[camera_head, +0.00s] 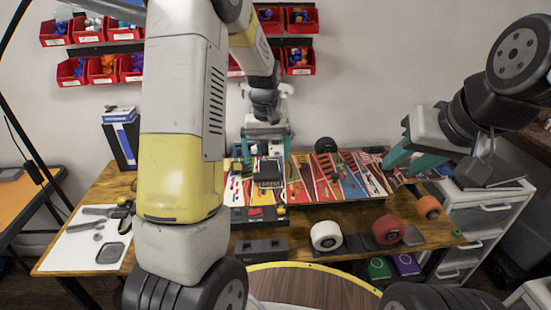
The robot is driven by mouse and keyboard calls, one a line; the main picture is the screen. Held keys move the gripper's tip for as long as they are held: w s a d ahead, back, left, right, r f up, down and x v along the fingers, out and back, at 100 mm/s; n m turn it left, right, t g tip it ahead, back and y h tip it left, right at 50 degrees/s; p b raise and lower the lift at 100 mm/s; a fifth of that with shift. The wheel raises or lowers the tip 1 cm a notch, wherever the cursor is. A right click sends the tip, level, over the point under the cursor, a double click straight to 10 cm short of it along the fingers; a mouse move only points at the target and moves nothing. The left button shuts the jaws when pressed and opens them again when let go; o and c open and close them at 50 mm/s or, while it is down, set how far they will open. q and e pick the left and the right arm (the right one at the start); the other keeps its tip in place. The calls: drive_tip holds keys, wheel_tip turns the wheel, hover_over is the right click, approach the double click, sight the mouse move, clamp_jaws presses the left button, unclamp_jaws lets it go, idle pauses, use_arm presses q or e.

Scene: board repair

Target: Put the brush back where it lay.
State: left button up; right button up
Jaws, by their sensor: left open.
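My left gripper (266,134) is open over the back of the workbench, its teal fingers pointing down. A small dark block (267,173) lies just below it, at the left part of the patterned board (325,180). I cannot tell whether this block is the brush, nor whether the fingers touch it. No other brush can be made out clearly. My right gripper (411,160) is at the right end of the patterned board, its teal fingers apart with nothing visible between them.
The wooden workbench (340,213) holds a white wheel (326,235), a red wheel (388,229) and an orange wheel (428,207) along its front right. A white mat (70,255) with tools lies at left. A blue-and-white box (122,138) stands behind it. Red bins (300,62) hang on the wall.

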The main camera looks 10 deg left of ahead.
use_arm(q)
drive_tip(key=s+r+m+t+h, duration=0.2)
drive_tip(key=s+r+t, duration=0.1)
drive_tip(key=s+r, duration=1.1)
drive_tip(key=s+d+r+m+t, duration=0.1)
drive_tip(key=s+d+r+t, duration=0.1)
drive_tip(key=s, duration=0.8)
wheel_tip(320, 180, up, 2)
drive_tip(key=shift+m+t, duration=0.4)
drive_tip(key=shift+t, duration=0.2)
